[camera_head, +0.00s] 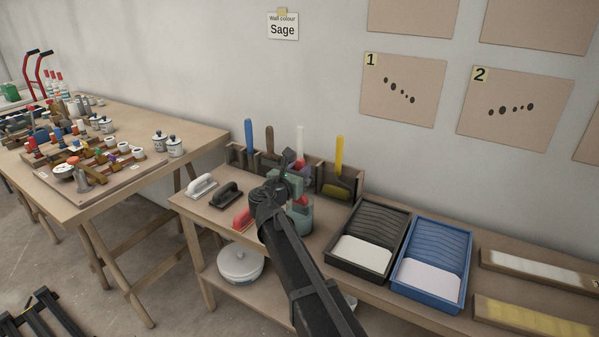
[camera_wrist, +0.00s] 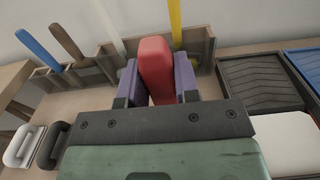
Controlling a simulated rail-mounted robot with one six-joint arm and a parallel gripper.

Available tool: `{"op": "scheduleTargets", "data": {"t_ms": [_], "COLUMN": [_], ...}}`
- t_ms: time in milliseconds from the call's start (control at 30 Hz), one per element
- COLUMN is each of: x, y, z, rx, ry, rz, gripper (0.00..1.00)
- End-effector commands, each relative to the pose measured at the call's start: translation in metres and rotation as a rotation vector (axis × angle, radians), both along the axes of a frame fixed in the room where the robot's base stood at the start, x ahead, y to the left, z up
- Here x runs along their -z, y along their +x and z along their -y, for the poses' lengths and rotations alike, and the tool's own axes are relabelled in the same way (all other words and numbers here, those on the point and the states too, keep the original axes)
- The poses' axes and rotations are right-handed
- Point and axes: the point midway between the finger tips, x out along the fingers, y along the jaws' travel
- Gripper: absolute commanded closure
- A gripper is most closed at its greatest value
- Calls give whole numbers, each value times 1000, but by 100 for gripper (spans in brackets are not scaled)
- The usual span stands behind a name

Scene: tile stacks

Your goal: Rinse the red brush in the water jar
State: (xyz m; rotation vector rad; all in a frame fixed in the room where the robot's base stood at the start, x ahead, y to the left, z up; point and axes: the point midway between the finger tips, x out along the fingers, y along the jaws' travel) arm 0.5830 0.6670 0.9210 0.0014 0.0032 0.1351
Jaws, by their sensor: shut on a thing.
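My gripper (camera_head: 297,172) is shut on the red brush; its two purple fingers stand on either side of the red handle in the wrist view (camera_wrist: 156,75). The red brush (camera_head: 302,200) shows in the head view as a small red part below the gripper, mostly hidden by my arm. The water jar (camera_head: 301,227) is a greenish, see-through vessel on the bench, partly behind my arm. The brush's visible part overlaps the jar's upper part. I cannot tell how deep its lower end is. The wrist view does not show the jar.
A wooden rack (camera_head: 356,184) behind the jar holds brushes with blue, brown, white and yellow handles. A black tray (camera_head: 345,273) and a blue tray (camera_head: 469,240) lie to the right.

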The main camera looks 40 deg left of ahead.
Motion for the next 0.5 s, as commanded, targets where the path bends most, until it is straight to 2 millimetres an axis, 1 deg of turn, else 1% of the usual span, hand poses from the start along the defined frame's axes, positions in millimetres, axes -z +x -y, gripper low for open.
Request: {"op": "scheduleTargets", "data": {"t_ms": [33,500], "x": [-12,-61], "y": [0,0], "z": [0,0], "rx": [0,0], "ry": [0,-1], "rz": [0,2], "gripper": [100,100]}}
